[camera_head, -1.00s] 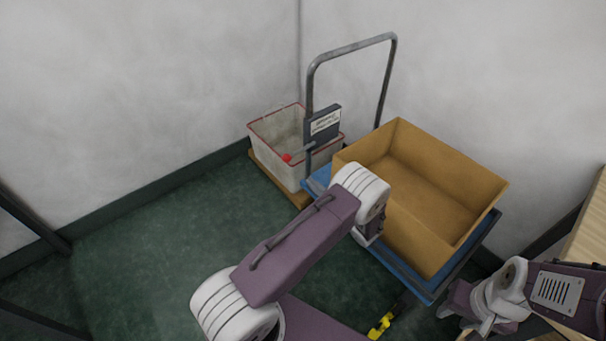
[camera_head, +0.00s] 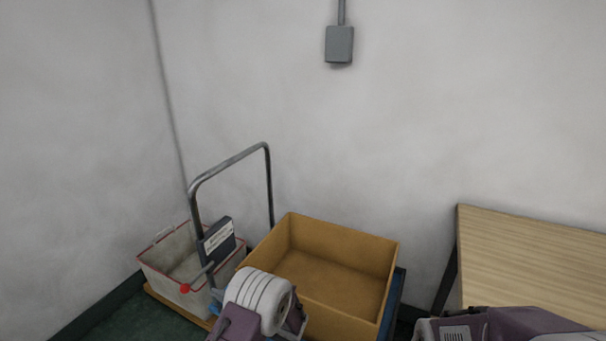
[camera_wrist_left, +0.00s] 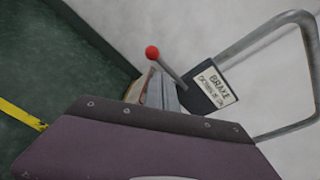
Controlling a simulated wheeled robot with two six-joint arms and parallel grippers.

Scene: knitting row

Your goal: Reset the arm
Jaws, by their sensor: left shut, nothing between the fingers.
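My left arm comes in at the bottom of the head view, with its pale ribbed wrist joint in front of the tan box (camera_head: 345,245). My left gripper (camera_wrist_left: 160,88) shows in the left wrist view as grey fingers beyond the purple housing, shut and empty. The red-knobbed brake lever (camera_head: 185,288) lies beyond the fingers, apart from them as far as I can tell. The lever comes out of a dark brake box (camera_wrist_left: 212,88) with a white label. My right arm shows only as a purple and white link at lower right; its gripper is out of view.
The tan box sits on a blue trolley (camera_head: 394,300) with a grey push handle (camera_head: 268,185). A red-rimmed basket (camera_head: 165,262) stands left of it in the corner. A wooden table (camera_head: 530,260) is at right. A grey wall box (camera_head: 339,45) hangs above.

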